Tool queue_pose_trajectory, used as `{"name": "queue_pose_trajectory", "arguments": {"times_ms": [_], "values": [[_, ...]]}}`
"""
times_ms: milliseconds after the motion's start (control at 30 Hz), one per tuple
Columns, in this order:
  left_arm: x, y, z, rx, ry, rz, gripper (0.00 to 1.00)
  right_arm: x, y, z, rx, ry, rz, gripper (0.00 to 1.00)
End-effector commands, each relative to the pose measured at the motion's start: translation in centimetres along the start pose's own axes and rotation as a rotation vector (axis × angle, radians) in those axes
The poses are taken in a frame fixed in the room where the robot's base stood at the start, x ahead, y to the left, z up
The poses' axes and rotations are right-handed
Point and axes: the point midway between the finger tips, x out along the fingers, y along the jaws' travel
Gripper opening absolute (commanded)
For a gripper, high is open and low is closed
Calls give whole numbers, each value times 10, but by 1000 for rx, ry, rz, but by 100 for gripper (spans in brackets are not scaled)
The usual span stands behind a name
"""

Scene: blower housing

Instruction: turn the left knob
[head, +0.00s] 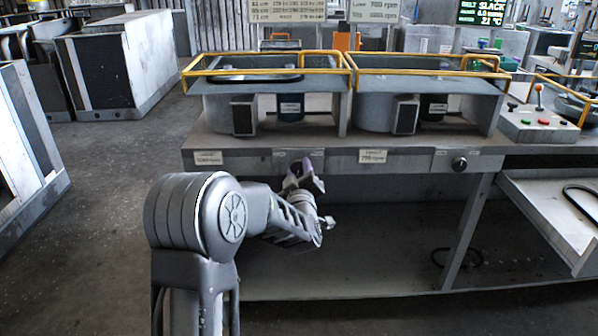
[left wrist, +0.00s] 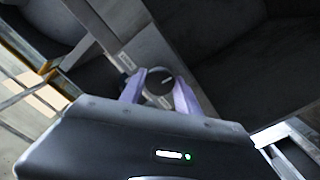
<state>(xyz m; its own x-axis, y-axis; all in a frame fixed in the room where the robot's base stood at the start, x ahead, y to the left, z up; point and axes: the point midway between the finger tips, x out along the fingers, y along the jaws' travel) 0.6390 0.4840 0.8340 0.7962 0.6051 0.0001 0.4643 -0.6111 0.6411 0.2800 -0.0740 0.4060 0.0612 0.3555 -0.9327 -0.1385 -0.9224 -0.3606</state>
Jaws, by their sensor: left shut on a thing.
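The left knob (left wrist: 160,82) is dark and round with a short pale line on its face. It sits on the front panel (head: 235,159) of the bench. My left gripper (head: 304,178) reaches up to this panel from below. In the left wrist view its two purple fingers (left wrist: 160,90) stand on either side of the knob and are shut on it. In the head view the gripper hides the left knob. The right knob (head: 459,164) is black and stands out at the panel's right part. My right gripper is in neither view.
Two blower housings with yellow rails (head: 270,53) stand on the bench above the panel. A control box (head: 538,122) with colored buttons and an orange-tipped lever is at the right. A tilted tray (head: 545,215) juts out at the lower right. The space under the bench is mostly open.

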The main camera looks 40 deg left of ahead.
Motion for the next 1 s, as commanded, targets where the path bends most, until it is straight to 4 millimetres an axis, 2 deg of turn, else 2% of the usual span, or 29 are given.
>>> {"name": "queue_pose_trajectory", "arguments": {"times_ms": [367,1000], "values": [[0,0,0,278,-3,-1,0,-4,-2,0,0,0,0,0],[0,-1,0,836,-3,0,0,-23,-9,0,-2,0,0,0]]}}
